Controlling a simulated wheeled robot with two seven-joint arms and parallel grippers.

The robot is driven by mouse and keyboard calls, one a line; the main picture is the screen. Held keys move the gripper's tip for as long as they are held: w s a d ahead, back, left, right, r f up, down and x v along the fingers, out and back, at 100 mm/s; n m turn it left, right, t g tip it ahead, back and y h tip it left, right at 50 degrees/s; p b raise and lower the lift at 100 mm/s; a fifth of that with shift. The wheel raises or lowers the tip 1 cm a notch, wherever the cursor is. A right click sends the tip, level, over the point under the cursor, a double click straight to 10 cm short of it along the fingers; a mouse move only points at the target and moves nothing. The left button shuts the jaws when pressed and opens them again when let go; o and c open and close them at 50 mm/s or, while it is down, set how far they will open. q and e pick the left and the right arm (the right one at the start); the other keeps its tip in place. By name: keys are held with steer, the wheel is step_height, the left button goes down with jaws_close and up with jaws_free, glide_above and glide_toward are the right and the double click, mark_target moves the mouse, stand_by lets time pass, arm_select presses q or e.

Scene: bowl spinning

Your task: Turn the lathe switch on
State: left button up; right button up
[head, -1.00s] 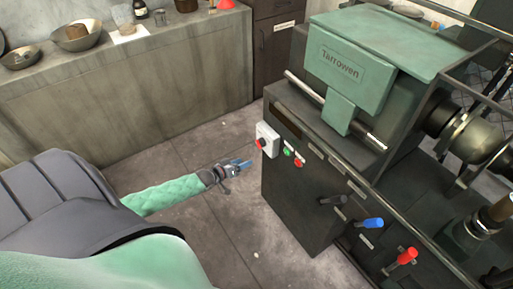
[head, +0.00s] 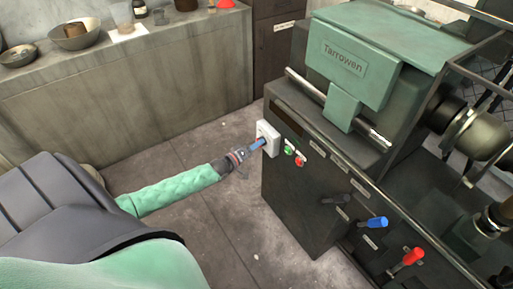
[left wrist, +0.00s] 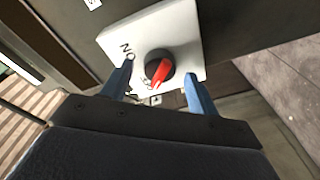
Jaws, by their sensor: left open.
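The lathe (head: 300,200) is a dark cabinet with a green headstock marked "Tarrowen". Its switch plate (head: 268,129) is a white box on the cabinet's left front corner. In the left wrist view the white plate (left wrist: 188,30) carries a red and black rotary knob (left wrist: 160,68), with "ON" lettered left of it. My left gripper (head: 256,144) is at the plate, its blue fingertips covering most of the knob in the head view. In the left wrist view the open fingers (left wrist: 158,82) stand on either side of the knob, with gaps between. My right gripper is not in view.
Green (head: 289,151) and red (head: 300,161) buttons sit just right of the switch plate. Black, blue (head: 377,222) and red (head: 413,256) levers stick out farther right. A counter with bowls (head: 75,37) runs along the back left. The floor between is clear.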

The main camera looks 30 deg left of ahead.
arm_select(q)
steer(key=shift+w+d, duration=0.15)
steer(key=shift+w, duration=0.35)
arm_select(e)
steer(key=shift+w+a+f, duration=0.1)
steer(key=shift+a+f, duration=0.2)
arm_select(q)
steer(key=c, duration=1)
